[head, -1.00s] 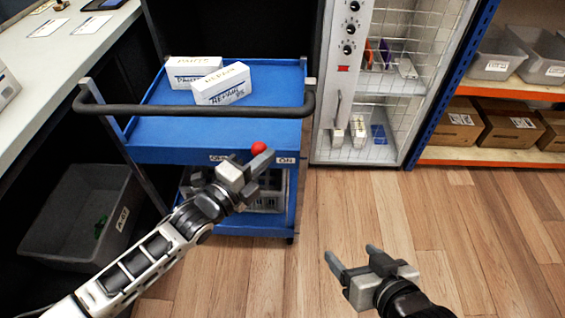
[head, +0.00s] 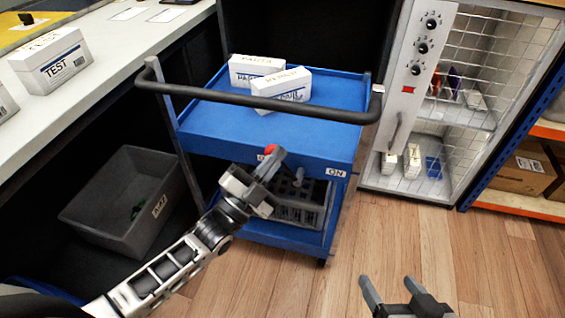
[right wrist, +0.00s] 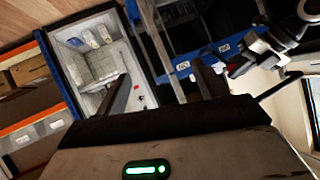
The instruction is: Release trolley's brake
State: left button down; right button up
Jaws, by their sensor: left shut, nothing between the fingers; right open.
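The blue trolley (head: 200,125) stands ahead with its black push handle (head: 250,101) towards me. The brake's red knob (head: 270,149) is at the trolley's front edge, by the partly hidden OFF label (head: 262,157) and away from the ON label (head: 337,173). My left gripper (head: 277,158) is shut and empty, its tips right at the knob; I cannot tell if they touch. The right wrist view shows the ON label (right wrist: 183,66) and the red knob (right wrist: 235,68) beside my left gripper. My right gripper (head: 390,286) is open and empty above the floor.
Two white boxes (head: 282,88) lie on the trolley top, and a grey crate (head: 300,212) is on its lower shelf. A grey bin (head: 90,210) is under the left counter (head: 110,70). A wire-fronted cabinet (head: 385,150) stands right. Floor at lower right is clear.

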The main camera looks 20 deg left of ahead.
pick_arm(q)
jog(key=shift+a+f+n+t+y, duration=0.15)
jog(key=shift+a+n+t+y, duration=0.15)
jog(key=shift+n, duration=0.2)
pick_arm(e)
jog(key=shift+r, duration=0.4)
pick_arm(q)
jog(key=s+d+r+p, duration=0.1)
jog(key=d+r+p, duration=0.2)
jog(key=r+p, duration=0.1)
jog(key=v, duration=1)
jog(key=shift+a+f+b, duration=0.25)
jog(key=shift+f+b, duration=0.2)
jog(key=shift+f, duration=0.05)
pick_arm(e)
jog(key=shift+s+d+f+g+h, duration=0.2)
jog(key=shift+f+g, duration=0.15)
jog(key=shift+f, duration=0.25)
jog(key=shift+s+d+f+g+h, duration=0.2)
jog(key=shift+f+g, duration=0.15)
jog(key=shift+f, duration=0.25)
jog(key=shift+r, duration=0.1)
